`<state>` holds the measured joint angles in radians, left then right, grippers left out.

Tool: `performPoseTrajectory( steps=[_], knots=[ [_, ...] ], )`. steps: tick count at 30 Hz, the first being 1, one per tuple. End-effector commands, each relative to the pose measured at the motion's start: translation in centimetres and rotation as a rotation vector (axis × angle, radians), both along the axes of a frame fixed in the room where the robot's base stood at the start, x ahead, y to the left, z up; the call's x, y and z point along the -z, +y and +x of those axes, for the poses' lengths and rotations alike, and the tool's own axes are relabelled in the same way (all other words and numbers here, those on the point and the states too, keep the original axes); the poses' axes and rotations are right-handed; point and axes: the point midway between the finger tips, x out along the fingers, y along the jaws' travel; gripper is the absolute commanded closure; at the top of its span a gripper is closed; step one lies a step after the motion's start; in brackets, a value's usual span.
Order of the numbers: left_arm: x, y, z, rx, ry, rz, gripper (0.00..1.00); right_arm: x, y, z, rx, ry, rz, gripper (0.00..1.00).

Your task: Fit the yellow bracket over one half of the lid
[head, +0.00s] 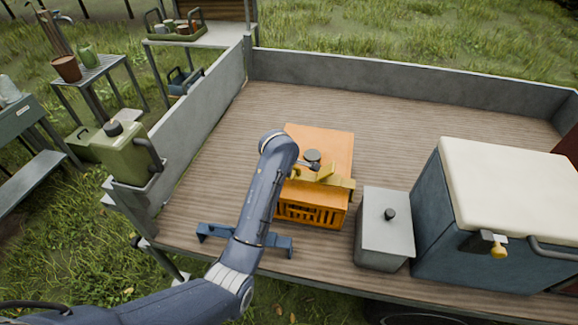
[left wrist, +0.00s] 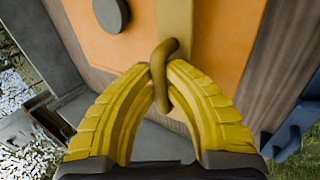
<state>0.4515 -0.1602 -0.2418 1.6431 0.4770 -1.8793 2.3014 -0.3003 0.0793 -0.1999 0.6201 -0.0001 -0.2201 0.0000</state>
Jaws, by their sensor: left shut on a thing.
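The orange crate (head: 296,215) stands on the truck bed with its orange lid (head: 330,142) on top. A round grey knob (head: 312,155) sits at the lid's middle; it also shows in the left wrist view (left wrist: 110,14). The yellow bracket (head: 338,181) lies across the lid's front half, its right end at the lid's right edge. I cannot tell whether it touches the lid; my arm hides its left part. My left gripper (left wrist: 162,74) is shut on the bracket's curved handle (left wrist: 165,48), above the lid. My right gripper is not in view.
A blue bracket (head: 278,242) lies on the bed's front edge, partly behind my left arm. A grey lidded box (head: 385,235) and a large blue cooler with a cream lid (head: 510,175) stand right of the crate. The bed (head: 400,120) behind is clear.

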Motion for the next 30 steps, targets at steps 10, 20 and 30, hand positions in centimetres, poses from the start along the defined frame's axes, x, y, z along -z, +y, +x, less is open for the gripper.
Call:
performPoseTrajectory(
  steps=[10,20,30],
  knots=[
    [0.6,0.0,0.0,0.001,0.0,-0.001,1.0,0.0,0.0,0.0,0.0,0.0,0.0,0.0],
    [1.1,-0.1,0.0,0.0,-0.001,-0.002,1.0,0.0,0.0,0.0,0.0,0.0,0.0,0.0],
    [1.7,0.0,0.0,0.0,0.0,-0.001,1.0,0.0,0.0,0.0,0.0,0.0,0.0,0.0]
  ],
)
